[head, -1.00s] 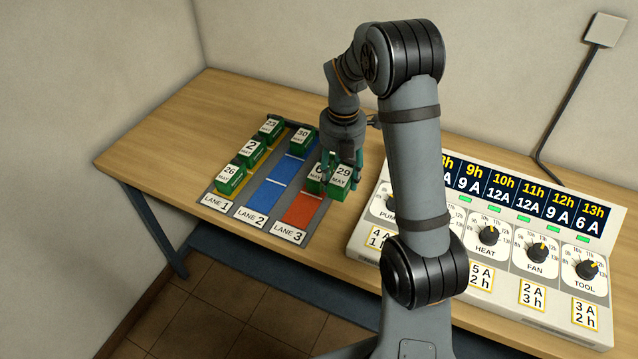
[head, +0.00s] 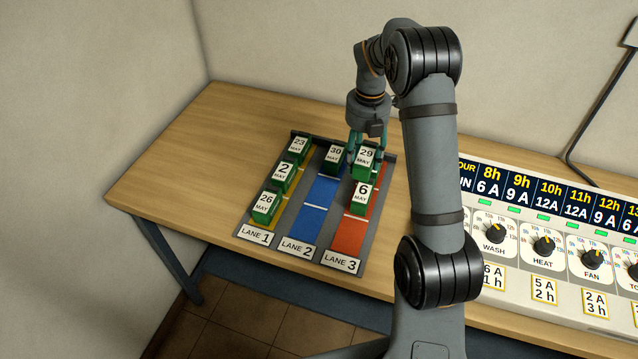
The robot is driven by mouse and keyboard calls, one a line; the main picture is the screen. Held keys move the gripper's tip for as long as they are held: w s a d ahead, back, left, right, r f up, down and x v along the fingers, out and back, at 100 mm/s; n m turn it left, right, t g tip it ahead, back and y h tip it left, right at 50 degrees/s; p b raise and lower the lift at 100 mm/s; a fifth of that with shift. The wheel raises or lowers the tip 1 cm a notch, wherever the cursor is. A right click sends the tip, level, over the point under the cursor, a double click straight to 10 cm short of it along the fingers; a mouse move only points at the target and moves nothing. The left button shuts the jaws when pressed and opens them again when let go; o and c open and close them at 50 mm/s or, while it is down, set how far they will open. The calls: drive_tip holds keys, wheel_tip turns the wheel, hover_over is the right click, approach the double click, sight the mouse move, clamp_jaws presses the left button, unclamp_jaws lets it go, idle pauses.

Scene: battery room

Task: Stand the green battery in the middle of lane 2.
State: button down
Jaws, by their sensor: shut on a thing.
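The lane board has lane 1 with a yellow strip, lane 2 (head: 318,194) blue and lane 3 (head: 352,232) red. My gripper (head: 367,150) is shut on a green battery labelled 29 MAY (head: 366,160), upright at the back part of lane 3. I cannot tell if its base touches the board. A green battery labelled 30 MAY (head: 334,158) stands at the back of lane 2, left of the held one. The middle and front of lane 2 are bare. A green battery labelled 6 MAY (head: 361,196) stands about midway along lane 3.
Lane 1 holds three green batteries: 23 MAY (head: 299,148), one marked 2 (head: 284,174) and 26 MAY (head: 265,206). A control panel (head: 545,240) with knobs stands on the right of the table. The table (head: 180,170) left of the board is clear.

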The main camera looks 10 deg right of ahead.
drive_tip(key=p, duration=0.3)
hover_over(320, 190)
wheel_tip(320, 190, down, 6)
drive_tip(key=shift+f, duration=0.25)
wheel_tip(320, 190, down, 4)
drive_tip(key=shift+r+p, duration=0.1)
drive_tip(key=shift+p, duration=0.65)
drive_tip(key=shift+f, duration=0.2)
drive_tip(key=shift+f, duration=0.15)
drive_tip(key=c, duration=1)
unclamp_jaws()
drive_tip(key=shift+o, duration=0.6)
wheel_tip(320, 190, up, 12)
drive_tip(key=b, duration=0.3)
drive_tip(key=shift+r, duration=0.25)
